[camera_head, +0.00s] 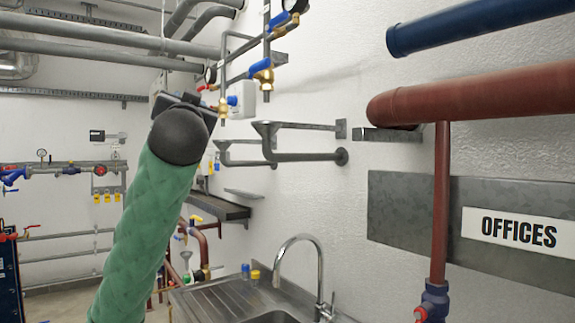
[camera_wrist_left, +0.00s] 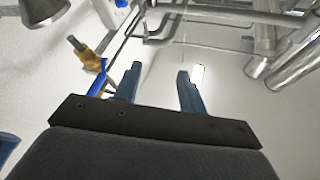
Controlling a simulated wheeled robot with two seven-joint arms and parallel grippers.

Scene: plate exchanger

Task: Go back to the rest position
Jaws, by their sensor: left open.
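My left arm, in a green sleeve with a black wrist, rises from the bottom left of the head view. Its gripper (camera_head: 178,100) points away toward the pipes, mostly hidden behind the wrist. In the left wrist view my left gripper (camera_wrist_left: 159,72) shows two blue-grey fingers apart with nothing between them. It is raised toward the upper wall and ceiling pipes. A brass valve with a blue handle (camera_head: 262,72) hangs right of it in the head view; a brass valve (camera_wrist_left: 84,54) also shows left of the fingers in the left wrist view. My right gripper is not in view.
A steel sink with a tap (camera_head: 300,262) stands below on the right. Grey pipe brackets (camera_head: 300,140) stick out from the white wall. A red pipe (camera_head: 480,98), a blue pipe (camera_head: 470,25) and an OFFICES sign (camera_head: 518,231) are at the right. Grey pipes (camera_head: 110,35) run overhead.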

